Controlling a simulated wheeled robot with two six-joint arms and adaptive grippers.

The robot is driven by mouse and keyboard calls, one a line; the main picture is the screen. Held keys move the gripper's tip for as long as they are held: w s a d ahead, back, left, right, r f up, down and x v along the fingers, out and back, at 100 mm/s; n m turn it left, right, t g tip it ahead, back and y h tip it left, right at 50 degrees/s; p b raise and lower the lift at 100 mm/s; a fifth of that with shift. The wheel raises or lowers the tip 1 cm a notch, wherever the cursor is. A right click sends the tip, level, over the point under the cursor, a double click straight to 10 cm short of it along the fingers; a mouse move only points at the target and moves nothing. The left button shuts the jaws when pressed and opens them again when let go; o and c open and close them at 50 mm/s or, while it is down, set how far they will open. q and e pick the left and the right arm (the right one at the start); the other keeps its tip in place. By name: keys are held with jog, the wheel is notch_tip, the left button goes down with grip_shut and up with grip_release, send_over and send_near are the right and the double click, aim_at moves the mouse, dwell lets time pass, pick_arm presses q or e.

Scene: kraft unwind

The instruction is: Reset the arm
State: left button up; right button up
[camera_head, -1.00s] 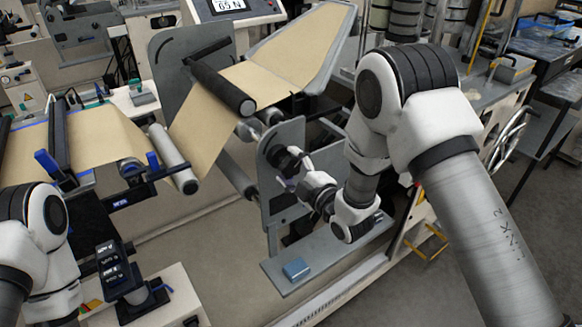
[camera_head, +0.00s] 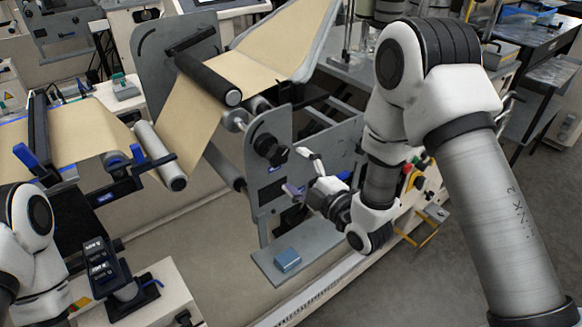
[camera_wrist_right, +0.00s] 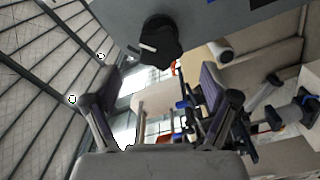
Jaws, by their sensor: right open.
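My right gripper (camera_head: 300,172) is open and empty in the head view, below and to the right of a black knob (camera_head: 270,149) on the grey side plate (camera_head: 284,122). A clear gap separates the fingers from the knob. In the right wrist view the open fingers of my right gripper (camera_wrist_right: 155,92) have nothing between them, and the black knob (camera_wrist_right: 161,41) shows beyond them near the top. My left arm shows at the left edge of the head view, but its gripper is not visible.
Brown kraft web (camera_head: 195,122) runs over a black roller (camera_head: 207,75) at the upper middle. A small blue block (camera_head: 287,260) sits on a grey shelf below the plate. Open floor lies at right.

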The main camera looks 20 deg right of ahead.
jog(key=s+d+f+m+g+h, duration=0.1)
jog(key=s+f+m+g, duration=0.15)
jog(key=s+f, duration=0.45)
jog(key=s+d+f+m+g+h, duration=0.1)
jog(key=s+f+m+g+h, duration=0.15)
jog(key=f, duration=0.75)
jog(key=s+d+f+m+g+h, duration=0.1)
jog(key=s+f+g, duration=0.4)
jog(key=f, duration=0.4)
jog(key=s+d+f+m+g, duration=0.1)
jog(key=s+m+g, duration=0.1)
jog(key=s+m, duration=0.2)
jog(key=s+d+f+m+g+h, duration=0.1)
jog(key=s+m, duration=0.3)
jog(key=s, duration=0.4)
jog(key=s+d+f+m+g, duration=0.1)
jog(key=s+f+m+g, duration=0.2)
jog(key=s, duration=0.3)
jog(key=shift+s+d+m+g+h, duration=0.25)
jog(key=shift+m+g+h, duration=0.15)
jog(key=shift+g, duration=0.1)
